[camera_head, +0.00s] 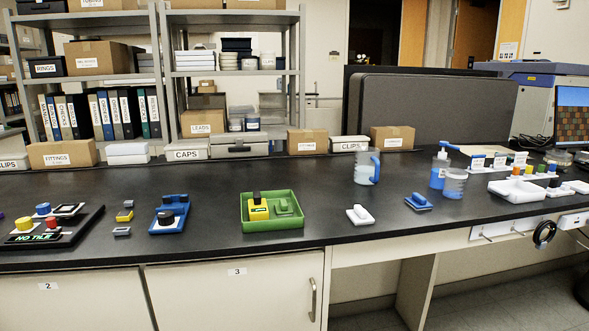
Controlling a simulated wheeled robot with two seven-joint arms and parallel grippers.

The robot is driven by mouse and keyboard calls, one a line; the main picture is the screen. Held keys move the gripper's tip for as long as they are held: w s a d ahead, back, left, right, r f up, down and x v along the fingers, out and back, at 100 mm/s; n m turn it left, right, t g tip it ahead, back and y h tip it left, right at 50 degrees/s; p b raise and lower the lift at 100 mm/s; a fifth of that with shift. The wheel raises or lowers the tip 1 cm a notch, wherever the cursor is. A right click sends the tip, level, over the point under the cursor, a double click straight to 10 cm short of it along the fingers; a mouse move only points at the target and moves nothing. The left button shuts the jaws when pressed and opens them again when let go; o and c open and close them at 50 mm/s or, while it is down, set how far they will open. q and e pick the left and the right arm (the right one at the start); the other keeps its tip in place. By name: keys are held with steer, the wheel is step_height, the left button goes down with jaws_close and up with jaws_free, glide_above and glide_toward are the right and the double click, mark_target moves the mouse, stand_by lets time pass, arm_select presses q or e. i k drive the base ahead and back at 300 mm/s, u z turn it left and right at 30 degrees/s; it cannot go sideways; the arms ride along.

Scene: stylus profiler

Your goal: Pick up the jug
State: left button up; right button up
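The jug (363,167) is a clear, see-through vessel with a blue handle on its right side. It stands upright on the black bench top, right of the middle and toward the back. Its contents are too small to tell. Neither of my grippers shows in the head view.
A white item (360,215) and a blue item (418,202) lie in front of the jug. A blue-filled bottle (438,171) and beaker (453,184) stand to its right. Boxes (307,141) stand behind. Bench between tray and jug is clear.

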mark_target(367, 164)
steer(key=u, duration=0.55)
steer(key=i, duration=0.7)
steer(key=z, duration=1.55)
